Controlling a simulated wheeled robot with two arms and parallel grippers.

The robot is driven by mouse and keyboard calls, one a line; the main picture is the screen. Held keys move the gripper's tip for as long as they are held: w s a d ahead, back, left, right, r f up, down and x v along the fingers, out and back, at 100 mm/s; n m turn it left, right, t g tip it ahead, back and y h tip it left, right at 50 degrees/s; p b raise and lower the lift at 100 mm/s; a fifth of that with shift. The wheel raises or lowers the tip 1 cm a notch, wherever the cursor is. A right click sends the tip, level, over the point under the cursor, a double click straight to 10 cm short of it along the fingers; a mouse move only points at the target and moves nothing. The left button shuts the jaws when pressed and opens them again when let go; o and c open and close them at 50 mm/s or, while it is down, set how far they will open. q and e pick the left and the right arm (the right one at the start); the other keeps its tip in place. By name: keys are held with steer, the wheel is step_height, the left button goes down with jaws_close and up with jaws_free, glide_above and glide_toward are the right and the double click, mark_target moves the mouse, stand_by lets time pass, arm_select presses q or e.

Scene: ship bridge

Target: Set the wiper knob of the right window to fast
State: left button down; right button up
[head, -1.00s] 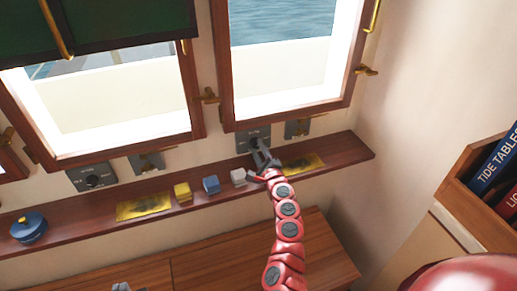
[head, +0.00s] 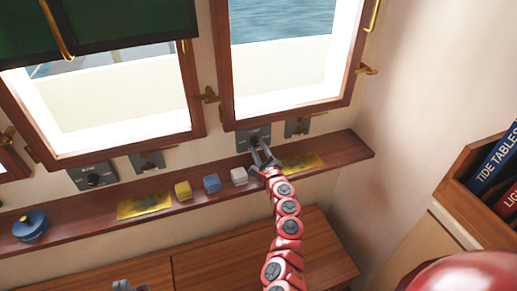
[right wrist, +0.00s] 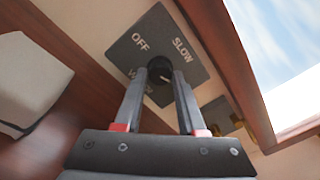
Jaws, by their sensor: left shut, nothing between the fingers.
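The right window's wiper knob (right wrist: 160,69) is round and black on a dark grey plate (right wrist: 178,38), shown in the right wrist view. The plate reads OFF at upper left and SLOW at upper right; other lettering is partly covered by the fingers. A small white mark shows on the knob's lower right side. In the head view the plate (head: 252,133) sits below the right window. My right gripper (head: 262,152) is open, its fingertips on either side of the knob; contact is unclear. My left gripper (head: 124,286) is shut and empty at the bottom edge.
Another knob plate (head: 93,176) is under the left window. A bookcase (head: 470,190) stands at right.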

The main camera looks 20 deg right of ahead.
steer(key=o, duration=0.3)
steer(key=shift+o, duration=0.2)
steer(key=s+b, duration=0.2)
steer(key=s, duration=1.5)
steer(key=shift+s+f, duration=0.15)
steer(key=shift+s, duration=0.05)
steer(key=shift+d, duration=0.1)
